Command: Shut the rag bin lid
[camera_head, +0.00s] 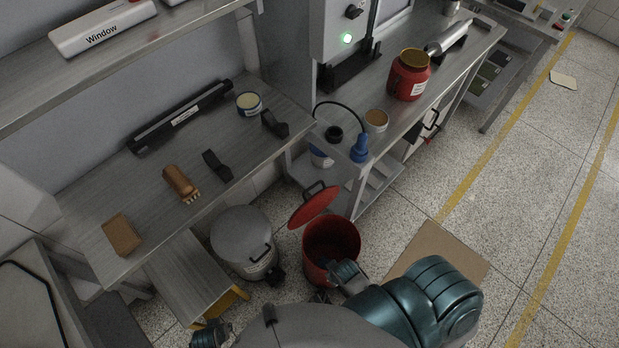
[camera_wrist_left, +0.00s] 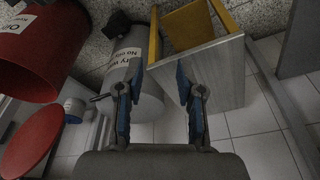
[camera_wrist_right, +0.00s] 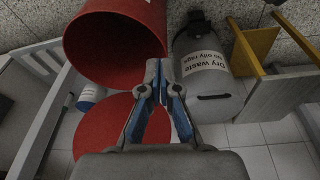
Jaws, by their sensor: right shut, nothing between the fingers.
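The red rag bin (camera_head: 331,246) stands on the floor, and its red lid (camera_head: 315,207) is open, tilted up at the bin's back left edge with a dark handle. In the right wrist view the bin (camera_wrist_right: 105,45) is at upper left and the lid (camera_wrist_right: 100,130) below it. My right gripper (camera_wrist_right: 160,70) is shut and empty, overlapping the lid and bin edge in that view; whether it touches them I cannot tell. My left gripper (camera_wrist_left: 160,72) is open and empty, in front of the grey bin and step stool. The bin also shows in the left wrist view (camera_wrist_left: 45,50).
A grey bin labelled for dry waste (camera_head: 242,240) stands left of the red bin. A step stool (camera_head: 190,275) is farther left. Workbenches (camera_head: 90,225) lie behind, with a brush and tins. A cardboard sheet (camera_head: 432,250) lies on open floor at right.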

